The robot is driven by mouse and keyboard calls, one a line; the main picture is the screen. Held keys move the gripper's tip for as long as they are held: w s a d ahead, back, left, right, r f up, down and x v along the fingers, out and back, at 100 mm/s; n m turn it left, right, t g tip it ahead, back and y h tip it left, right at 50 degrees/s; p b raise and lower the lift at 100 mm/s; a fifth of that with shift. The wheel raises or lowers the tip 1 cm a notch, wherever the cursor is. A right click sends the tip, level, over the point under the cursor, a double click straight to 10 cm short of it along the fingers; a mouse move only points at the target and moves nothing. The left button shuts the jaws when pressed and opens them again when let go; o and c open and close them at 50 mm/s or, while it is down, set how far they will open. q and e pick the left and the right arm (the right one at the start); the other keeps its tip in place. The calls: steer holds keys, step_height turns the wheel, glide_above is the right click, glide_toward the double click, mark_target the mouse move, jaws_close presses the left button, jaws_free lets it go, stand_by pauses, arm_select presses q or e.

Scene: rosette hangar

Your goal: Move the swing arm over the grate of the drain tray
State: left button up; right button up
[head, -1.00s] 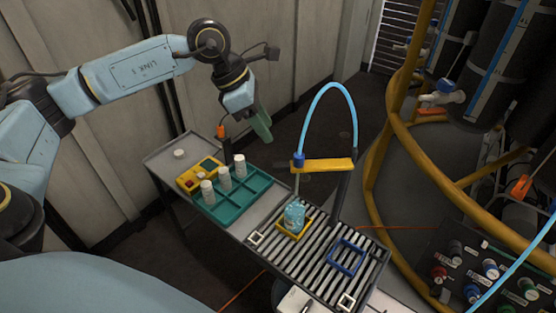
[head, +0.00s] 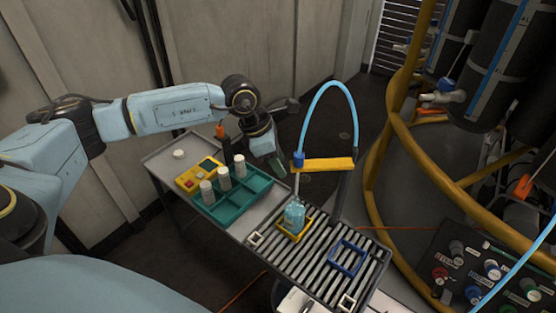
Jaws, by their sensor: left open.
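The swing arm is a yellow bar (head: 325,164) on a dark upright post, with a blue fitting and a light blue hose looping above it. Its thin nozzle points down at a clear bottle with blue contents (head: 294,214), which stands within a yellow square frame on the drain tray (head: 318,262). My right gripper does not show.
A green rack (head: 240,205) with several white-capped vials and a yellow device (head: 197,176) stand left on the cart. A blue square frame (head: 347,258) lies on the grate's right. A yellow rail (head: 372,190) curves close behind the post.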

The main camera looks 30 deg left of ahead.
arm_select(q)
steer(key=shift+f, duration=0.1)
jaws_close()
steer(key=shift+d, duration=0.1)
stand_by(0.3)
